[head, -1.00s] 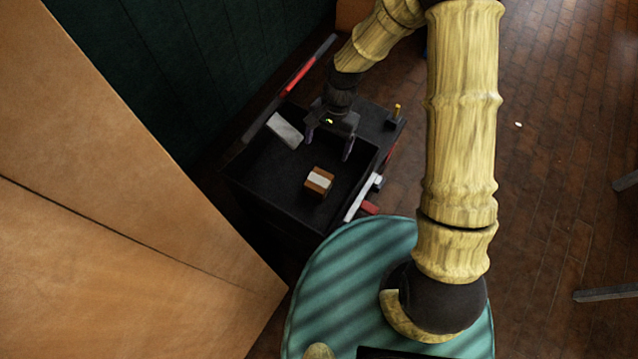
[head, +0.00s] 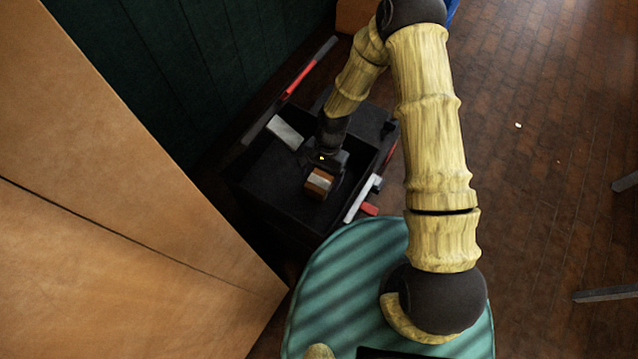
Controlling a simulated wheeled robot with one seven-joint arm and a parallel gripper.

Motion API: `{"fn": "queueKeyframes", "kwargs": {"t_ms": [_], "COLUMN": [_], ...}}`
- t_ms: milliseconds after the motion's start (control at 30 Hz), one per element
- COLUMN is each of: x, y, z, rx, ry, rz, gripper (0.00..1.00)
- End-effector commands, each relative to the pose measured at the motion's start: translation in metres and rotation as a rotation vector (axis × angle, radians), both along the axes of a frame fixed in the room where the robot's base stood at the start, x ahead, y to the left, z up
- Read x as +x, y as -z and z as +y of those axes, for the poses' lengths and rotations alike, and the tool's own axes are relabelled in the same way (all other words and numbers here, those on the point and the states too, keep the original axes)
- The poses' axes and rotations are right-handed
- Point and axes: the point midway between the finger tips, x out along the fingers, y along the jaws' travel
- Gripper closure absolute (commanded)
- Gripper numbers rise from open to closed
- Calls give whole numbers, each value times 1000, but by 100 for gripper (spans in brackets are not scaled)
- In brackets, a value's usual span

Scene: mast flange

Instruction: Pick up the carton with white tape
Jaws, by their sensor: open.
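The carton with white tape (head: 317,184) is a small brown box with a pale band across its top. It lies in the black bin or tray-like container (head: 262,192), in the middle of the head view. My gripper (head: 322,180) is open and right at the carton, pointing down from above and behind it. One dark finger shows along the carton's right side; the other is hard to make out against the dark container. I cannot tell whether the fingers touch the carton.
A grey-white block (head: 285,132) lies at the container's upper left. White and red parts (head: 362,197) stick out along its right side. A tan wooden panel (head: 130,220) stands close on the left and a dark green wall (head: 200,70) behind. Brick floor on the right is mostly clear.

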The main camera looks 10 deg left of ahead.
Motion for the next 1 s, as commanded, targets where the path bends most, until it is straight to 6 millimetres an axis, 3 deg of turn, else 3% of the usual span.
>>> {"fn": "queueKeyframes", "kwargs": {"t_ms": [433, 800, 1000], "x": [-2, -12, -13], "y": [7, 49, 54], "z": [1, 6, 6], "rx": [0, 0, 1], "ry": [0, 0, 0], "rz": [0, 1, -1], "gripper": [16, 16, 16]}}
